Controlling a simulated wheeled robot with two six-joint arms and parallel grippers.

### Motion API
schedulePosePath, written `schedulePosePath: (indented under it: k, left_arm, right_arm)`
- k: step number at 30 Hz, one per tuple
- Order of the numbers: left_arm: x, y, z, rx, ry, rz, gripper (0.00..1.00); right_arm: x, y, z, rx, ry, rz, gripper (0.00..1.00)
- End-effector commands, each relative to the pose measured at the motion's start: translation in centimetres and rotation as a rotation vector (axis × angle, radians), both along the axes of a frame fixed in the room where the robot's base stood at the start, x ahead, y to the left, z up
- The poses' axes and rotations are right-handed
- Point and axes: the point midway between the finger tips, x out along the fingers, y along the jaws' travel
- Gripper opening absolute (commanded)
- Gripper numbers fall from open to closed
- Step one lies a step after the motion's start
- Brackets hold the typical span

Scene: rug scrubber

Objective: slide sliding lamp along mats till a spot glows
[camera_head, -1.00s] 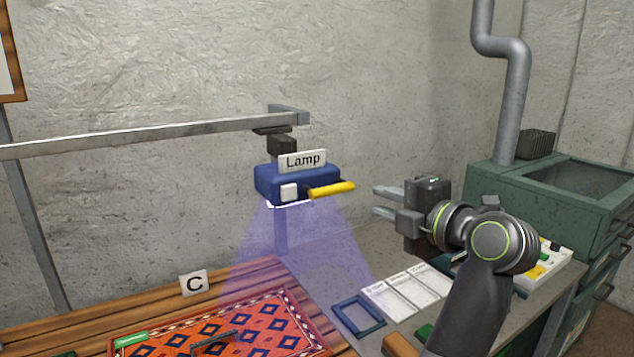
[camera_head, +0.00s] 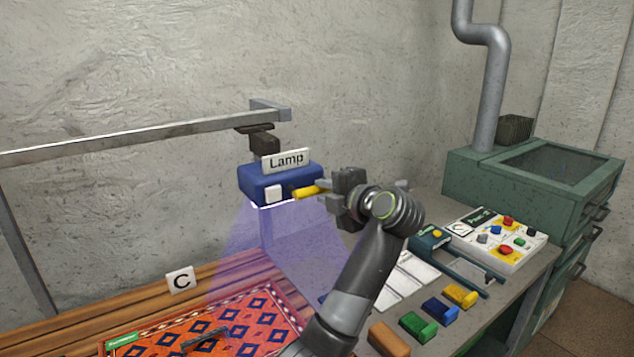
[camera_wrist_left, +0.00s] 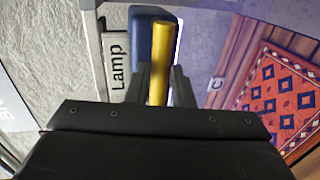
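The sliding lamp (camera_head: 262,184) is a blue box labelled "Lamp" hanging from a rail, with a yellow handle (camera_head: 305,192) on its right. Its violet light cone falls over the right end of a red-and-blue patterned mat (camera_head: 250,318) beside the "C" sign (camera_head: 181,281). No glowing spot shows on the visible part of the mat. My left gripper (camera_head: 325,191) is at the handle. In the left wrist view the handle (camera_wrist_left: 160,60) lies between the two fingers (camera_wrist_left: 160,90), which look closed against it. My right gripper is not in view.
The metal rail (camera_head: 130,138) runs leftward along the wall. A grey bench holds a button panel (camera_head: 500,238), white cards (camera_head: 405,280) and several coloured blocks (camera_head: 440,309). A green cabinet (camera_head: 480,175) with a pipe stands at the right. A dark handle-shaped item (camera_head: 205,340) lies on the mat.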

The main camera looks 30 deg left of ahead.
Motion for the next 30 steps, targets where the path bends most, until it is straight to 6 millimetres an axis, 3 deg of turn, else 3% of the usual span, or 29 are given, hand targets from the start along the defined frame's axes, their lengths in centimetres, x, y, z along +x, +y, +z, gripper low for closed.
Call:
schedulePosePath:
  k: [7, 18, 23, 30]
  left_arm:
    - [1.1, 2.8, -0.6, 0.002, 0.002, 0.002, 0.21]
    - [1.3, 3.2, -0.8, -0.001, 0.0, -0.001, 0.21]
    - [1.3, 3.2, -0.8, -0.001, 0.0, 0.0, 0.0]
    - [1.3, 3.2, -0.8, -0.001, 0.0, 0.0, 0.0]
  right_arm:
    - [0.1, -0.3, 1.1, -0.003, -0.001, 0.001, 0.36]
    - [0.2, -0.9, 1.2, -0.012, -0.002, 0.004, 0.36]
    - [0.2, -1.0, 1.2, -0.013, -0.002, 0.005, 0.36]
    - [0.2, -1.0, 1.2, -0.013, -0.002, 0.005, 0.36]
